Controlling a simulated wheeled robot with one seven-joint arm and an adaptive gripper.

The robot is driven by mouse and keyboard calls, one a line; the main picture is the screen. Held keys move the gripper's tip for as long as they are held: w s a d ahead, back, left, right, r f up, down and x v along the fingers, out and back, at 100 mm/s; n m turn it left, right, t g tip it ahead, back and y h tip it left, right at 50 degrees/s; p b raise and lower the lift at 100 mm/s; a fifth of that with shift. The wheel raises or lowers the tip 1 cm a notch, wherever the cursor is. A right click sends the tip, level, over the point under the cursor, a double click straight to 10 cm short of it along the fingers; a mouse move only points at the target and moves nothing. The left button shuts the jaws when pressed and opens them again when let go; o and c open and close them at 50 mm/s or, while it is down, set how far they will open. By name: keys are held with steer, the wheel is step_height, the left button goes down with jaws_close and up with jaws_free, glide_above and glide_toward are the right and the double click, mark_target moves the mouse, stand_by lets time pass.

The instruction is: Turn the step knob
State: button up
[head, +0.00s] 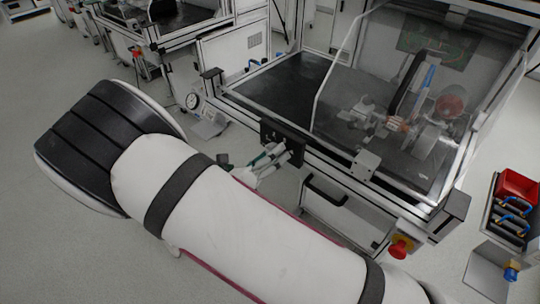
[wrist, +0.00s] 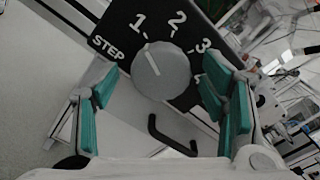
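The step knob (wrist: 162,72) is a round grey dial with a white pointer line, in the upper middle of the wrist view. It sits on a black panel (wrist: 107,24) marked STEP, 1, 2, 3 and a partly covered further number. The pointer line tilts to the upper left, toward the 1. My gripper (wrist: 159,90) is open, with one teal-padded finger on each side of the knob; contact cannot be made out. In the head view, my gripper (head: 266,160) is by the black panel (head: 283,139) on the bench front, and the knob is not clearly visible.
A black handle (wrist: 172,136) sits below the knob; it also shows on the drawer in the head view (head: 325,190). A clear guard (head: 385,75) covers a machine on the bench. A red emergency button (head: 400,247) and a red bin (head: 518,187) are at right.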

steer(key=v, duration=1.2)
stand_by(0.4)
steer(key=s+d+r+m+g+p, duration=0.2)
steer(key=d+r+m+g+p, duration=0.1)
steer(key=d+r+m+g, duration=1.3)
steer(key=s+d+r+m+t+y+p, duration=0.1)
steer(key=s+d+r+m+t+y, duration=0.2)
steer(key=m, duration=0.7)
steer(key=s+d+r+m+t+y+p, duration=0.2)
steer(key=s+d+r+m+y, duration=0.6)
steer(key=s, duration=0.6)
step_height(320, 180, up, 4)
steer(key=d+m+t, duration=0.1)
steer(key=d+m, duration=0.1)
steer(key=shift+s+d+m, duration=0.2)
steer(key=shift+d+m, duration=0.15)
steer(key=shift+m, duration=0.05)
